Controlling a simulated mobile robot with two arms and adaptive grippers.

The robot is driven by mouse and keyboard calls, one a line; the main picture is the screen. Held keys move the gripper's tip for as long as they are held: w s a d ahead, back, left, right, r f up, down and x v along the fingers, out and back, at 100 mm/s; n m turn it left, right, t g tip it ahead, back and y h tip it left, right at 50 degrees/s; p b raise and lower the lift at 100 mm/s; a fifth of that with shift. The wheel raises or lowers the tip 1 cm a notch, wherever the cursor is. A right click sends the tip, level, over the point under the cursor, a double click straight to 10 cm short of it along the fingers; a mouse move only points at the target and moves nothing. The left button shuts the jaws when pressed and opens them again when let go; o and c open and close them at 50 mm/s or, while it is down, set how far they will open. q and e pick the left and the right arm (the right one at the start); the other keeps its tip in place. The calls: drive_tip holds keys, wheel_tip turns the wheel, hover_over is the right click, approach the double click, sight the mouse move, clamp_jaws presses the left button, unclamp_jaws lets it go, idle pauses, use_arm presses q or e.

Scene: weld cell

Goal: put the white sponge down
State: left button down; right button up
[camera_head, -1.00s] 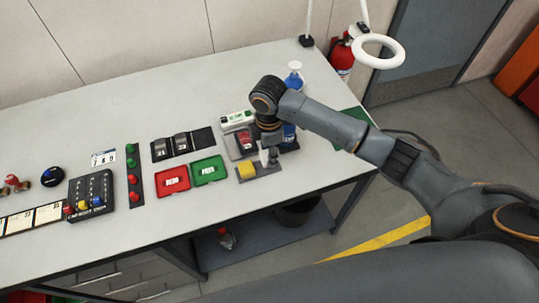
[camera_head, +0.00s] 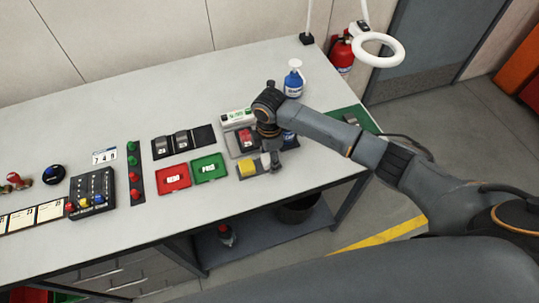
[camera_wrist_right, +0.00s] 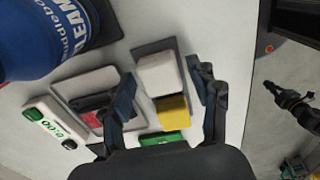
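The white sponge (camera_head: 266,160) stands on a dark grey tray (camera_head: 250,177), next to a yellow sponge (camera_head: 247,167). In the right wrist view the white sponge (camera_wrist_right: 156,74) lies between the two fingers of my right gripper (camera_wrist_right: 162,78), with a narrow gap showing on each side. The gripper looks open around it. In the head view my right gripper (camera_head: 270,146) points down over the tray, and its fingers are partly hidden by the wrist. My left gripper is not in view.
A green-display device (camera_head: 237,118) and a tray with a red item (camera_head: 246,136) lie behind. A blue bottle (camera_wrist_right: 45,35) stands close to the gripper. Red (camera_head: 173,178) and green (camera_head: 209,168) trays lie left. The table's front edge is close.

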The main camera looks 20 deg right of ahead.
drive_tip(key=shift+r, duration=0.25)
wheel_tip(320, 180, up, 12)
drive_tip(key=b, duration=0.1)
drive_tip(key=shift+b, duration=0.4)
drive_tip(key=shift+f, duration=0.1)
